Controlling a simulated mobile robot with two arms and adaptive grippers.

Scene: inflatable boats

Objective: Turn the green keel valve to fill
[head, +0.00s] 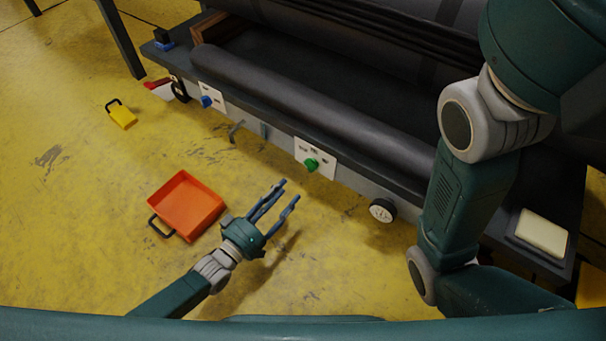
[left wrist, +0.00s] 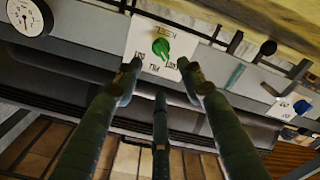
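The green keel valve (head: 311,164) is a round knob on a white plate (head: 300,148) on the bench's front side. In the left wrist view the green knob (left wrist: 160,47) is seen face on, with small lettering around it that looks turned over. I cannot surely tell which mark it points to. My left gripper (head: 288,191) is open and empty, a short way in front of the valve. In the left wrist view its fingers (left wrist: 160,72) are spread below the knob, apart from it. My right arm shows at the right, but its gripper is out of view.
A blue knob (head: 207,101) on another plate and a round gauge (head: 382,210) flank the valve. A dark rolled tube (head: 310,110) lies along the bench above. An orange tray (head: 187,205) and a yellow box (head: 122,116) stand on the floor. Floor before the valve is clear.

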